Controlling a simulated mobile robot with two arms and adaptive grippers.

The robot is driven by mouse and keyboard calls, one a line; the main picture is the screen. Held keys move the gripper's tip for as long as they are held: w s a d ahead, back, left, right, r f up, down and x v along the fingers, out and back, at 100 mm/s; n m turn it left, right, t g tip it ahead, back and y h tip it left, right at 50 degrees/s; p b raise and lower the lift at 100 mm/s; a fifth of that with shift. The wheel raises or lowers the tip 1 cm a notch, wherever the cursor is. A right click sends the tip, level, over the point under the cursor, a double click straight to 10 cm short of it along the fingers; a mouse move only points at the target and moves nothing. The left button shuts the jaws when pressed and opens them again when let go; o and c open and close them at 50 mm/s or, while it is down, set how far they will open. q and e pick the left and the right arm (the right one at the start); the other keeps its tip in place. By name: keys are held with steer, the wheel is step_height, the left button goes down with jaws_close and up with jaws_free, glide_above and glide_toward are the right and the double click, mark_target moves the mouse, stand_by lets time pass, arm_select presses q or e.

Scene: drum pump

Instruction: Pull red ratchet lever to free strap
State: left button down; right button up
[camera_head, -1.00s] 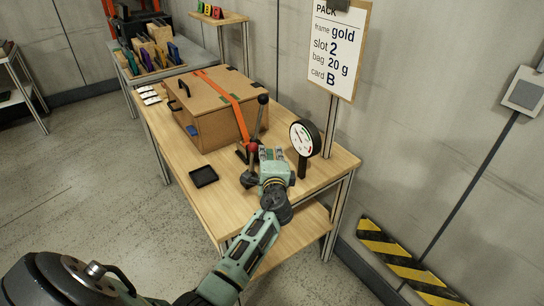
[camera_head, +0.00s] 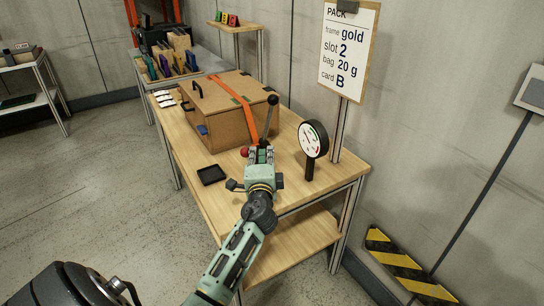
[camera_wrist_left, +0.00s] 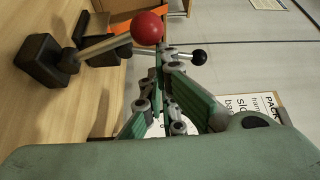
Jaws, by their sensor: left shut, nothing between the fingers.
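The red ball knob (camera_head: 244,152) of the ratchet lever shows just left of my left gripper (camera_head: 261,154) in the head view. In the left wrist view the knob (camera_wrist_left: 146,28) is on a metal rod (camera_wrist_left: 105,46) rising from a black base (camera_wrist_left: 45,62). My left gripper (camera_wrist_left: 166,62) is shut and empty, its tips beside the knob; I cannot tell if they touch. The orange strap (camera_head: 236,100) runs over the brown box (camera_head: 222,128) down its front side. Its lower end is partly hidden by the gripper. My right gripper is not in view.
A black-knobbed rod (camera_head: 272,100) stands behind the gripper. A round gauge (camera_head: 313,138) stands to the right, near a sign (camera_head: 347,50). A small black tray (camera_head: 211,175) lies left on the wooden table (camera_head: 190,150).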

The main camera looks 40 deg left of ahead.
mark_target(248, 156)
arm_select(q)
steer(key=s, duration=0.1)
steer(key=s+a+f, duration=0.1)
steer(key=s+a, duration=0.1)
steer(key=s, duration=0.1)
steer(key=shift+f, duration=0.15)
steer(key=shift+s+a+f+b, duration=0.1)
steer(key=shift+s+b, duration=0.1)
steer(key=shift+b, duration=0.1)
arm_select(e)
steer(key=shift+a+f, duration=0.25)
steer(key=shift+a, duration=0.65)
arm_select(q)
steer(key=shift+s, duration=0.1)
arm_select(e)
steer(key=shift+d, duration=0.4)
arm_select(q)
steer(key=shift+s+f, duration=0.1)
steer(key=v, duration=1.1)
steer(key=shift+s+d, duration=0.3)
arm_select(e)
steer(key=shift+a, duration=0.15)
